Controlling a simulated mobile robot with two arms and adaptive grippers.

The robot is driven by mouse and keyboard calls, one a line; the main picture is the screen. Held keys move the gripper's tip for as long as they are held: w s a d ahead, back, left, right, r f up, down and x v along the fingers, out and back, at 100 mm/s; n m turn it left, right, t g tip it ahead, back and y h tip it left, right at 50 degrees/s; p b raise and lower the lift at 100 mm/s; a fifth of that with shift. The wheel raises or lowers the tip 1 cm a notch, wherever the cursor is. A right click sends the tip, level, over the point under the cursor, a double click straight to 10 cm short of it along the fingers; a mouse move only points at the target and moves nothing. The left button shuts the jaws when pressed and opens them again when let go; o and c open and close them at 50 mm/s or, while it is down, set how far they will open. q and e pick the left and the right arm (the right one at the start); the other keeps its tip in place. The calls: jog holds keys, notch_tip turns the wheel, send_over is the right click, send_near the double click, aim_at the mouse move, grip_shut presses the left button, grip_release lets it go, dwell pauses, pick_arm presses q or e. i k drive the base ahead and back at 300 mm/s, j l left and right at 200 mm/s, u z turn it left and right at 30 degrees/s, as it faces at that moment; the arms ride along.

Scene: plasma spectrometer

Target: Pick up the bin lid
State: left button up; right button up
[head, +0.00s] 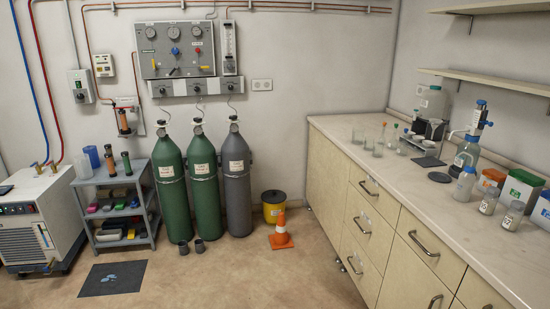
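A yellow bin (272,213) stands on the floor against the back wall, between the grey gas cylinder and the counter. A dark round lid (273,196) appears to sit on top of it. The bin is small in the picture, so I cannot tell how the lid is seated or whether it has a handle. Neither of my grippers is in view.
An orange traffic cone (281,233) stands close in front of the bin. Gas cylinders (237,187) stand left of it, with two small dark cups (199,245) before them. A counter (365,210) runs along the right. A dark mat (113,279) lies front left; the middle floor is clear.

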aim_at(269, 197)
jog(key=i+z, duration=0.3)
jog(key=i, duration=1.65)
